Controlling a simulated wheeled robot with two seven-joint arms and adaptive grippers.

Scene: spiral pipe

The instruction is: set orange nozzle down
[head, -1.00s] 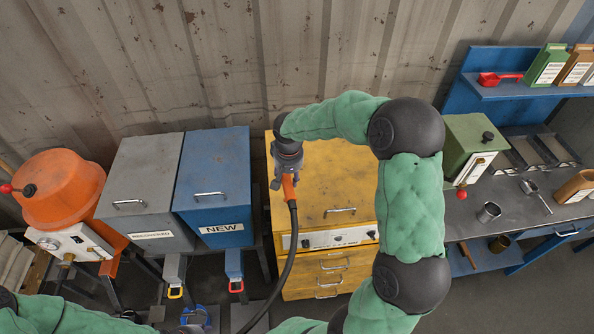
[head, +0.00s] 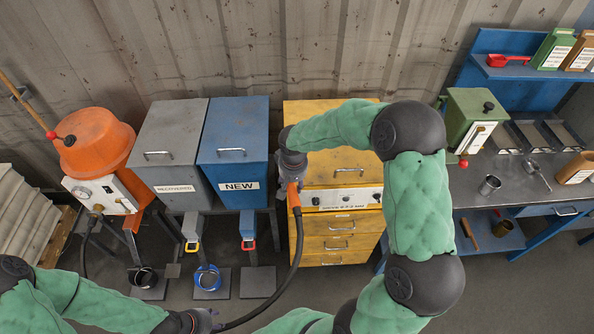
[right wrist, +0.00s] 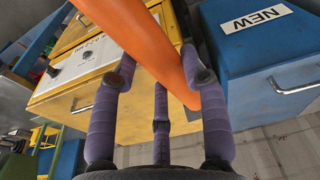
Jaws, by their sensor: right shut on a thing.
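The orange nozzle (head: 293,196) has a black hose (head: 297,250) hanging from its lower end. My right gripper (head: 292,180) is shut on the nozzle beside the front left edge of the yellow cabinet. In the right wrist view the nozzle (right wrist: 150,48) runs diagonally between the purple fingers (right wrist: 160,105). My left gripper (head: 208,321) is at the bottom of the head view, beside the hose's lower end. Its fingers are too small and dark to tell whether they hold the hose.
The yellow cabinet (head: 340,228) stands right of the blue NEW bin (head: 235,130) and grey bin (head: 165,135). An orange drum machine (head: 95,145) is at left. A workbench (head: 515,185) with a green box machine (head: 475,115) is at right. Floor shows in front.

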